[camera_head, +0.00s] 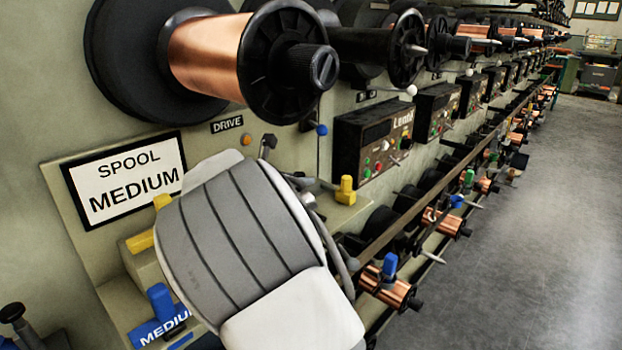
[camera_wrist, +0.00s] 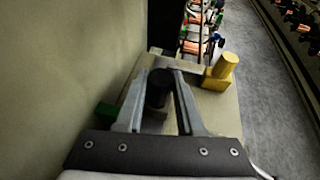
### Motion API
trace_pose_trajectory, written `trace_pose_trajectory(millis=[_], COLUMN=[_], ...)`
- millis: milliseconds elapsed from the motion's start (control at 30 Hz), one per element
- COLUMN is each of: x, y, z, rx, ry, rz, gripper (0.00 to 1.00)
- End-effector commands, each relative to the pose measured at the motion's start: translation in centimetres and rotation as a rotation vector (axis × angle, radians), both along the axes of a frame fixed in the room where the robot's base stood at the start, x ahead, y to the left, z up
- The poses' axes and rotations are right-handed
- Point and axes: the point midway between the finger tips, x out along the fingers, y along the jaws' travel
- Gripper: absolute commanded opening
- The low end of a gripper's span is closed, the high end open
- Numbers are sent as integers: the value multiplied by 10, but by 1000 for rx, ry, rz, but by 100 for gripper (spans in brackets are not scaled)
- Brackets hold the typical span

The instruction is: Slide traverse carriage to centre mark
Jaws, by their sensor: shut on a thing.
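In the wrist view my gripper (camera_wrist: 164,74) is shut on a dark upright knob (camera_wrist: 159,88), which stands between its two grey fingers above a pale ledge (camera_wrist: 218,108). The knob looks like the handle of the traverse carriage, but the carriage body is mostly hidden by the fingers. A small green piece (camera_wrist: 106,115) shows beside the left finger; I cannot tell whether it is the centre mark. In the head view my own arm covers the gripper, the knob and the middle of the ledge.
A yellow end block (camera_head: 346,190) stands at the ledge's right end and also shows in the wrist view (camera_wrist: 222,72). A copper spool (camera_head: 208,55) hangs above, over a "SPOOL MEDIUM" sign (camera_head: 125,180). A blue block (camera_head: 160,302) sits at lower left. The aisle floor (camera_head: 540,230) is clear.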

Motion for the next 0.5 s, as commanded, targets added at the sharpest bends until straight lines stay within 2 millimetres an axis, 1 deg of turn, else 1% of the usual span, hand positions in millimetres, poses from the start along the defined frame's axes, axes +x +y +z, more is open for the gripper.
trace_pose_trajectory(millis=[33,100,200,500], x=[-9,-19,-27,-29], y=[9,16,22,23], z=[-3,-2,-1,0], rx=[4,4,1,0], ry=[0,0,0,0], rz=[5,4,3,2], gripper=[0,0,0,0])
